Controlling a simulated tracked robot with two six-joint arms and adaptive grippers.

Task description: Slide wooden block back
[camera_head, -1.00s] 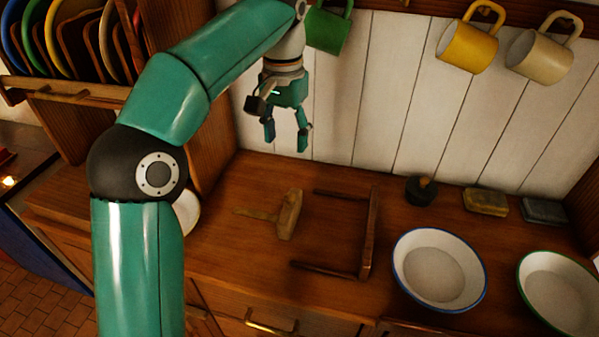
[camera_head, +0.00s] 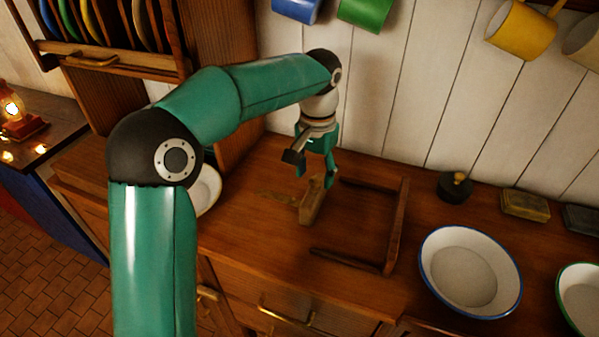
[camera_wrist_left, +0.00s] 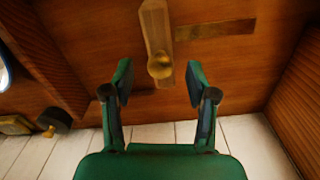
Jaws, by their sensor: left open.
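The wooden block (camera_head: 311,208) is a light brown, narrow bar on the brown countertop. In the left wrist view the block (camera_wrist_left: 154,28) runs away from me, with a round brass-coloured knob (camera_wrist_left: 160,66) at its near end. My left gripper (camera_head: 316,178) is open, pointing down just above the block's back end. In the left wrist view the gripper's fingers (camera_wrist_left: 160,84) stand apart on either side of the knob's line. I cannot tell whether they touch anything. My right gripper is not in view.
A flat strip (camera_head: 276,197) lies left of the block. A three-sided wooden frame (camera_head: 398,225), open toward the block, is on the right. Further right are a dark knobbed weight (camera_head: 455,190) and a blue-rimmed bowl (camera_head: 468,272). A white plank wall (camera_head: 400,110) closes the back.

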